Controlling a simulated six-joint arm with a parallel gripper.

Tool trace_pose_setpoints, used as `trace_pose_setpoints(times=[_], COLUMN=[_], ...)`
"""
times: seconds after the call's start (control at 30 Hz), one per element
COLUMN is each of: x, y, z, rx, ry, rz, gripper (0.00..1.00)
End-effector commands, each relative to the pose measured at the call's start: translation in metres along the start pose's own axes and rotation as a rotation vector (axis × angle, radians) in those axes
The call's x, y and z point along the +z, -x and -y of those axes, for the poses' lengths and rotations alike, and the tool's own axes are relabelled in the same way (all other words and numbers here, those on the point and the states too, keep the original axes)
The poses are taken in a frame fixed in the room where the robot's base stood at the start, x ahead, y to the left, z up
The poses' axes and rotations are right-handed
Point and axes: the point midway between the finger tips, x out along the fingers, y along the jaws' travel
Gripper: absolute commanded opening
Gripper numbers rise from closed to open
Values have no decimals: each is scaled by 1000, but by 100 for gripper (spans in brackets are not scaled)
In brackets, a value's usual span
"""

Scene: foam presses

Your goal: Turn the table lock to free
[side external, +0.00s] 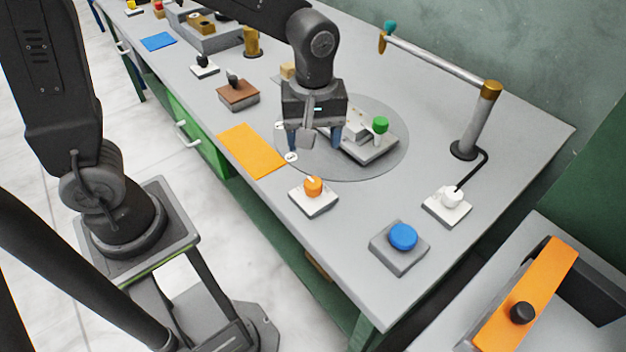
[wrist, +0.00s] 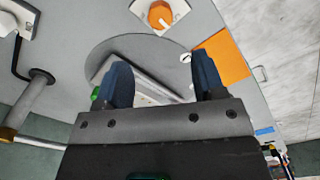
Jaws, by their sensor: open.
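An orange knob (side external: 313,187) sits on a small white plate (side external: 322,205) beside the round turntable (side external: 392,160), near the bench's front edge. It looks like the table lock, but I can read no label. In the wrist view the orange knob (wrist: 160,15) is at the top, with a pale pointer mark at its lower right. My gripper (side external: 314,140) is over the turntable, apart from the knob, with its blue fingers spread. In the wrist view my gripper (wrist: 160,75) shows nothing held between the fingertips. The knob is in full view in the side external view.
A grey fixture with a green knob (side external: 380,124) stands on the turntable, close to my fingers. An orange mat (side external: 251,150) lies left of it. A blue button (side external: 403,236) and a white knob (side external: 452,196) wired to a post (side external: 474,130) stand to the right.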

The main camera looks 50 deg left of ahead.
Motion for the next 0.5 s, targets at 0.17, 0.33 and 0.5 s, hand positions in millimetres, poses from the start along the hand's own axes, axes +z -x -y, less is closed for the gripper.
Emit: trace_pose_setpoints(times=[0.17, 0.33, 0.5], x=[0, 0, 0], y=[-38, -72, -99], z=[2, 2, 1], rx=[-6, -5, -3], ry=[-1, -1, -1], rz=[3, 3, 3], gripper=[63, 63, 63])
